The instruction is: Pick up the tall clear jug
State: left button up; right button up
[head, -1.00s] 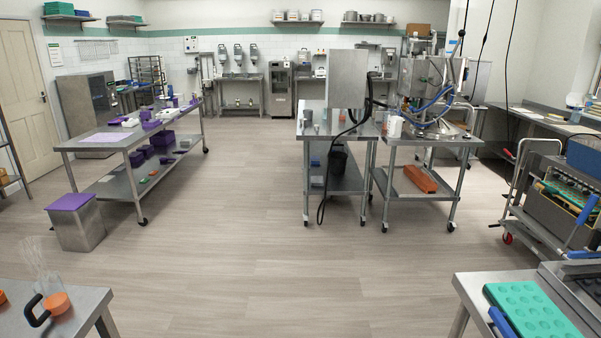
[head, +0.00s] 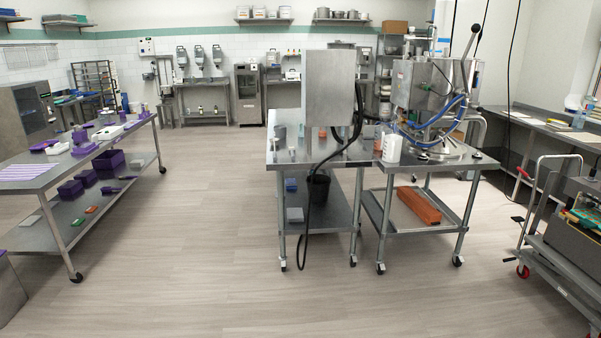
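A tall, pale jug-like container (head: 392,148) stands upright on the right-hand steel table (head: 440,166), at its left front part, beside the depositor machine (head: 432,95). It looks whitish and translucent; I cannot tell whether it is the clear jug. A small orange-brown item (head: 377,144) is just left of it. Neither of my grippers is in view, and nothing is seen held.
A left bench (head: 80,165) carries purple containers. A steel box (head: 328,88) stands on the table left of the depositor, with a black hose (head: 308,205) hanging to the floor. A cart (head: 570,240) stands at right. The floor (head: 190,245) in front is clear.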

aim_at(379, 134)
jog(key=i+z, duration=0.25)
jog(key=i, duration=0.25)
jog(key=i+z, duration=0.2)
jog(key=i, duration=0.3)
jog(key=i+z, duration=0.25)
jog(key=i, duration=0.25)
jog(key=i+j+z, duration=0.25)
jog(key=i, duration=0.25)
